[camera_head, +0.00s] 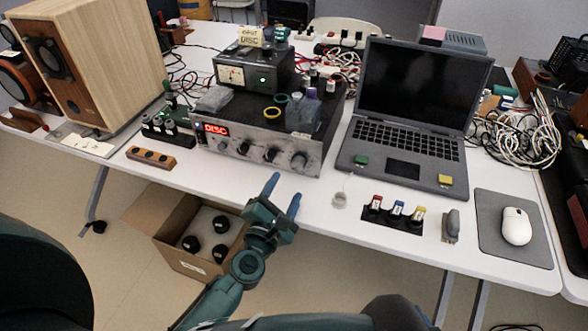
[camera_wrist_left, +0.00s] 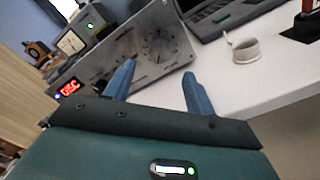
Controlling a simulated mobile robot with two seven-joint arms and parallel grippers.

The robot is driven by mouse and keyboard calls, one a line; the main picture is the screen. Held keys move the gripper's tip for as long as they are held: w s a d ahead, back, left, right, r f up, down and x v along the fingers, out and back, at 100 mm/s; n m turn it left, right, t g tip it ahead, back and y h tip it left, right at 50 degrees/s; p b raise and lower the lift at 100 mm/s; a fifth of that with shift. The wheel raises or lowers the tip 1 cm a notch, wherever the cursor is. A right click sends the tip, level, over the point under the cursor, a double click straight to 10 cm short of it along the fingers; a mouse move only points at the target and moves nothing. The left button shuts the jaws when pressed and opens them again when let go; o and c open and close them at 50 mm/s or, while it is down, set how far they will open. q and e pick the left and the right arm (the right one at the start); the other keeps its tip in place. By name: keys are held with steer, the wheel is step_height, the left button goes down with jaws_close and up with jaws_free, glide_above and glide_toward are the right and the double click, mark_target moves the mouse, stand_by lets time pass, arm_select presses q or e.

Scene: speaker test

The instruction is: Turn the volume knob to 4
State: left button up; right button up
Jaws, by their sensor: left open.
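A silver amplifier (camera_head: 255,150) stands on the white table, with a red lit display reading DISC and a row of knobs on its front. The large dark knob (camera_head: 299,160) at the right end has markings around it; I take it as the volume knob. It also shows in the left wrist view (camera_wrist_left: 157,46), tilted; I cannot read its setting. My left gripper (camera_head: 283,188) is open and empty, with blue fingers pointing at the amplifier front. In the left wrist view, the fingertips (camera_wrist_left: 159,70) are below the large knob and apart from it. My right gripper is not in view.
A laptop (camera_head: 408,120) stands right of the amplifier. A small cup-like item (camera_head: 339,200) lies near the table's front edge. A wooden block (camera_head: 151,157) lies left of the amplifier. A cardboard box (camera_head: 165,213) is on the floor below. A speaker (camera_head: 100,60) stands at left.

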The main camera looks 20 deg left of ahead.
mark_target(296, 167)
arm_select(q)
steer(key=w, duration=0.6)
steer(key=shift+w+d, duration=0.1)
steer(key=shift+w, duration=0.2)
steer(key=c, duration=1)
steer(key=shift+o, duration=0.2)
